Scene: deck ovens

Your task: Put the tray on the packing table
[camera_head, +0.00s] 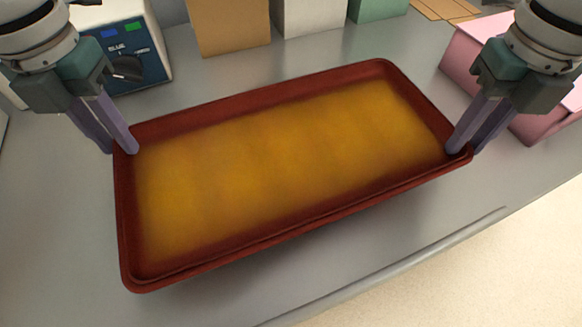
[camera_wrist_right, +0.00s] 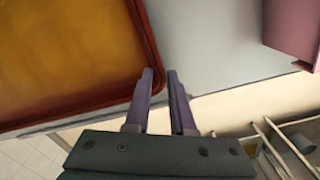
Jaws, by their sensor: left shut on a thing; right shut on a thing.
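A dark red rectangular tray (camera_head: 300,222) with a golden-brown, blurred-looking filling lies level or nearly so over the grey table (camera_head: 385,240). I cannot tell whether its underside touches the table. My left gripper (camera_head: 121,148) is shut on the rim at the tray's far left corner. My right gripper (camera_head: 462,150) is shut on the rim at the tray's right end, near its front corner.
Brown (camera_head: 230,25), white (camera_head: 312,18) and green (camera_head: 378,8) boxes stand at the back. A pink box (camera_head: 472,52) is by the right gripper. The table's front edge has bare room beside the tray.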

